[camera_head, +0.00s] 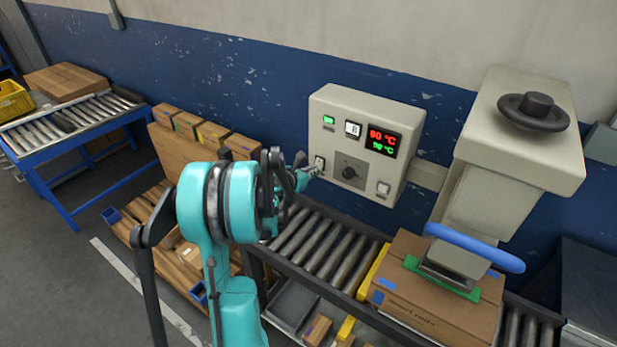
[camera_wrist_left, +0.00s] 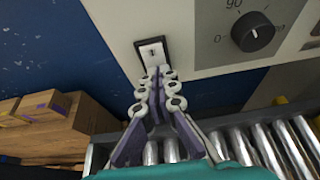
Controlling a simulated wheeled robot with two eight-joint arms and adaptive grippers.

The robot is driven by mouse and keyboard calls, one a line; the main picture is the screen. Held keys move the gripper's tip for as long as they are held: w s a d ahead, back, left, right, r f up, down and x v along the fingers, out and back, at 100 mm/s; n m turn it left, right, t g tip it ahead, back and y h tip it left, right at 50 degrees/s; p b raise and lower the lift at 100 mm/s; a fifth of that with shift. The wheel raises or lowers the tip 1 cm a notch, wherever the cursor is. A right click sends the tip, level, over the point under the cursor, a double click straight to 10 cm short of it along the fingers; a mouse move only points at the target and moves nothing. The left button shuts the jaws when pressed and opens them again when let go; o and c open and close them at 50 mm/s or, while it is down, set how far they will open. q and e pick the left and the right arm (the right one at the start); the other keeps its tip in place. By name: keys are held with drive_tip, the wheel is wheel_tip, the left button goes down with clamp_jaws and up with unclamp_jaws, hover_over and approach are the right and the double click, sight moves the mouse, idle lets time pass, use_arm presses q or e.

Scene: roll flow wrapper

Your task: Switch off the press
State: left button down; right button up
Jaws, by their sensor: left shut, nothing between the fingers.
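The press control box (camera_head: 370,140) is a beige panel with a lit green indicator, a display reading 90 °C in red and in green, a dark knob (camera_head: 349,172) and small white switches. One switch (camera_head: 319,164) sits at its lower left; the left wrist view shows it as a white rocker in a black frame (camera_wrist_left: 151,52). My left gripper (camera_head: 304,172) is shut and empty, its tips close to this switch. In the wrist view the fingertips (camera_wrist_left: 157,72) lie just below it; I cannot tell whether they touch. My right gripper is not in view.
The press head (camera_head: 515,150), with a black handwheel and blue handle, stands at the right over a cardboard box (camera_head: 440,300). A roller conveyor (camera_head: 325,245) runs below the control box. Boxes (camera_head: 215,135) stand along the wall at the left.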

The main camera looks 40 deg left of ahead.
use_arm(q)
drive_tip(key=shift+w, duration=0.1)
drive_tip(key=shift+w+f, duration=0.15)
drive_tip(key=shift+w, duration=0.1)
idle(0.4)
drive_tip(key=shift+w+r+p, duration=0.1)
drive_tip(key=shift+r+p, duration=0.3)
drive_tip(key=shift+r, duration=0.45)
